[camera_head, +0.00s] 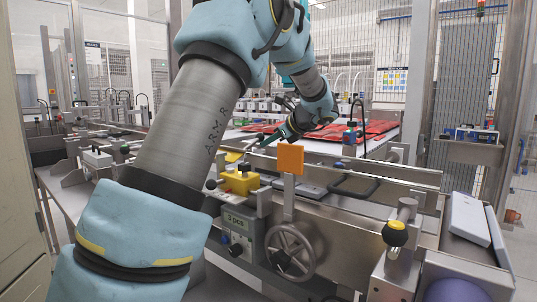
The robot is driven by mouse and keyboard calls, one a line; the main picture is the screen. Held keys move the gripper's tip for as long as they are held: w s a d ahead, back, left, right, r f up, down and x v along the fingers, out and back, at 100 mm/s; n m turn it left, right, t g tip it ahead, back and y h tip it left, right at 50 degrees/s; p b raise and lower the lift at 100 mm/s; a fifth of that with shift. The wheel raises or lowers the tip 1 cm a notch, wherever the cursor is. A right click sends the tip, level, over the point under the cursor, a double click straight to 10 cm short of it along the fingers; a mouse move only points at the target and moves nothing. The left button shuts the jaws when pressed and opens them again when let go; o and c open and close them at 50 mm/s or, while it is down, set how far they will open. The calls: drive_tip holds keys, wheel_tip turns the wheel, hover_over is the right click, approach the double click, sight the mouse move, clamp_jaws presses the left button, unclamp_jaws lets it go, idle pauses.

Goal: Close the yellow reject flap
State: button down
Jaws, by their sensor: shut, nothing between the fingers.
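My gripper (264,143) is at the end of my arm, above the machine near the picture's middle. Its dark fingers point down and left; they are shut and empty. A small flat yellow piece (233,157) shows below and left of the fingers, partly hidden behind a yellow block (241,180) with black knobs. This piece may be the reject flap, but it is too small to tell its angle or whether my gripper touches it. An upright orange plate (290,158) stands on a post just right of the fingers.
A metal handwheel (291,249) and a counter box (238,232) are on the machine's near side. A black-and-yellow knob (395,233) stands at right. Red packs (375,130) lie on the belt beyond. My arm hides much of the left.

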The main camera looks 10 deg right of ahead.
drive_tip(key=n+b, duration=0.1)
drive_tip(key=b, duration=0.2)
drive_tip(key=a+r+n+t+h+b, duration=0.1)
drive_tip(key=b, duration=0.2)
drive_tip(key=shift+s+r+t, duration=0.25)
drive_tip(key=shift+s+t, duration=0.05)
drive_tip(key=shift+s, duration=0.1)
drive_tip(key=n+t+b, duration=0.1)
drive_tip(key=b, duration=0.2)
drive_tip(key=s+a+r+n+h+b, duration=0.1)
drive_tip(key=b, duration=0.3)
drive_tip(key=shift+r+t, duration=0.3)
drive_tip(key=shift+t, duration=0.1)
drive_tip(key=shift+s+a+r+n+t+h+b, duration=0.3)
drive_tip(key=shift+s+a+r+n+t+b, duration=0.45)
drive_tip(key=shift+b, duration=2.25)
drive_tip(key=shift+s+a+r+n+t+h+b, duration=0.3)
drive_tip(key=shift+s+a+r+n+t+b, duration=0.45)
drive_tip(key=shift+b, duration=2.2)
drive_tip(key=shift+w+a+n+g, duration=0.1)
drive_tip(key=shift+n+g, duration=0.2)
